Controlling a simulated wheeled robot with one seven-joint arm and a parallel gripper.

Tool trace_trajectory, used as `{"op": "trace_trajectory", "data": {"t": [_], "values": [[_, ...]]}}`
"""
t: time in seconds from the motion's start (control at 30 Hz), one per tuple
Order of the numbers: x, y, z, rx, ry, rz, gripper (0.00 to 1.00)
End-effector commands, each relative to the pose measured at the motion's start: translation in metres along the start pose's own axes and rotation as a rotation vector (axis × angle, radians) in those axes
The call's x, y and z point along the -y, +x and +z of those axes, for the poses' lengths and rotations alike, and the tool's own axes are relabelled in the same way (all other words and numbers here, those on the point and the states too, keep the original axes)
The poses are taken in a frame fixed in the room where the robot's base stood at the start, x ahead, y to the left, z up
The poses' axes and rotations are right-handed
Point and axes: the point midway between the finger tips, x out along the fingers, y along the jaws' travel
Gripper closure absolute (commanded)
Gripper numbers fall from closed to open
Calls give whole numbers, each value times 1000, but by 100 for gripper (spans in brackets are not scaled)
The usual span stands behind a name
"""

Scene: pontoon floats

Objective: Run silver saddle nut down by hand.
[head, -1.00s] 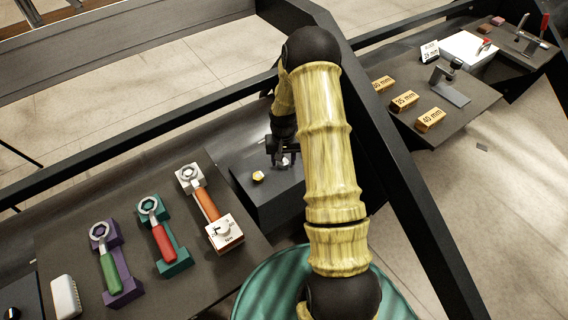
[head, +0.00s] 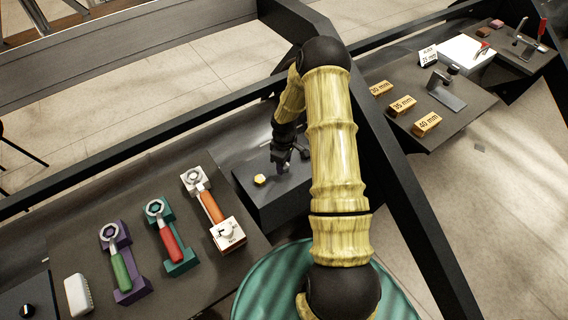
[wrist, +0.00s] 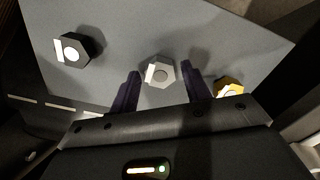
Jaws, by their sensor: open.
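The silver nut (wrist: 160,72) shows in the wrist view on a grey block face, with a white mark on its left side. My gripper (wrist: 161,82) is open, with one dark finger on each side of the silver nut; I cannot tell whether they touch it. A gold nut (wrist: 229,87) is just right of the right finger, partly cut off by my gripper body. A dark nut (wrist: 73,48) with a pale centre is at the upper left. In the head view my gripper (head: 286,160) is low over the dark block, right of the gold nut (head: 260,180); the silver nut is hidden there.
The dark block (head: 265,212) stands beside a bench holding three wrenches in white (head: 194,178), teal (head: 183,258) and purple (head: 127,290) holders. A dark slanted beam (head: 415,200) runs right of my arm. Beyond it, a table carries several labelled blocks (head: 402,106).

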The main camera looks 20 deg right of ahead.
Motion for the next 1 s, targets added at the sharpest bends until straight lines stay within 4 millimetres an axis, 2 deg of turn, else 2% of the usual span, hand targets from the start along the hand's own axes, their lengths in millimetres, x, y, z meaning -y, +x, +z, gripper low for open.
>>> {"op": "trace_trajectory", "data": {"t": [0.27, 0.37, 1.0], "values": [[0, 0, 0, 0, -10, -1, 53], [0, -1, 0, 1, -78, -1, 53], [1, -2, 0, -1, -945, -3, 53]]}}
